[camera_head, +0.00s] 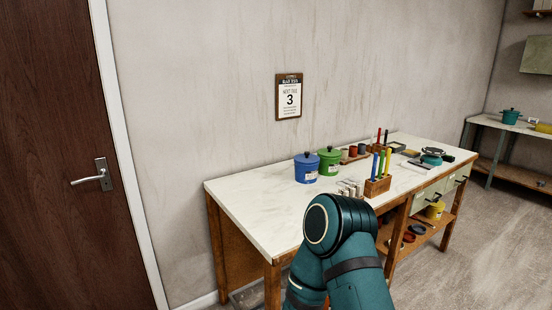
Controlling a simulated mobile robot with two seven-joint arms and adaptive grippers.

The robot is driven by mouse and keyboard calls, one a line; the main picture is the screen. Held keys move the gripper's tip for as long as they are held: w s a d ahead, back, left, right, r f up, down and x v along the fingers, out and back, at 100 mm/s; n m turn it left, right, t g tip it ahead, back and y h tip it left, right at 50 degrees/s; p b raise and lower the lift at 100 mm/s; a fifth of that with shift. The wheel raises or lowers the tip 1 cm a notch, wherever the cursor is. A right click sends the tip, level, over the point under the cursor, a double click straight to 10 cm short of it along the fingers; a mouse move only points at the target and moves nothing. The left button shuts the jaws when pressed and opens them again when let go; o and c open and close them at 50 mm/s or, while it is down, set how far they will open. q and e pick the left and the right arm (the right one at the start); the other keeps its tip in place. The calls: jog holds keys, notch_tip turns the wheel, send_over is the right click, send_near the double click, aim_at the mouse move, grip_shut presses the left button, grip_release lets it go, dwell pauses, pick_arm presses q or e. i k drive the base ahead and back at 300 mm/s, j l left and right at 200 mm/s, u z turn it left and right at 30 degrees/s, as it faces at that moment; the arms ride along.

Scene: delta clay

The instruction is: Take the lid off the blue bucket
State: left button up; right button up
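The blue bucket (306,171) stands upright on the white-topped workbench (254,207), towards its back left. Its blue lid (307,157), with a small knob on top, sits on it. A pale label is on the bucket's front. A teal arm of mine rises from the bottom middle of the head view in front of the bench. It is apart from the bucket in the picture. Neither of my grippers shows in this view.
A green lidded bucket (329,160) stands close to the right of the blue one. A wooden block with coloured tools (377,184) and small pale items (350,188) stand in front. A teal device (432,156) is farther right. The bench's left end is clear.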

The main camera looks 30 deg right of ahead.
aim_at(306, 158)
jog(key=l+u, duration=0.3)
jog(key=l, duration=0.15)
jog(key=k+l+u, duration=0.25)
jog(key=l, duration=0.2)
jog(key=l+u, duration=0.1)
jog(key=l, duration=0.2)
jog(key=k+l, duration=0.15)
jog(key=l, duration=0.2)
jog(key=l+u, duration=0.15)
jog(key=l, duration=0.15)
jog(key=k, duration=0.05)
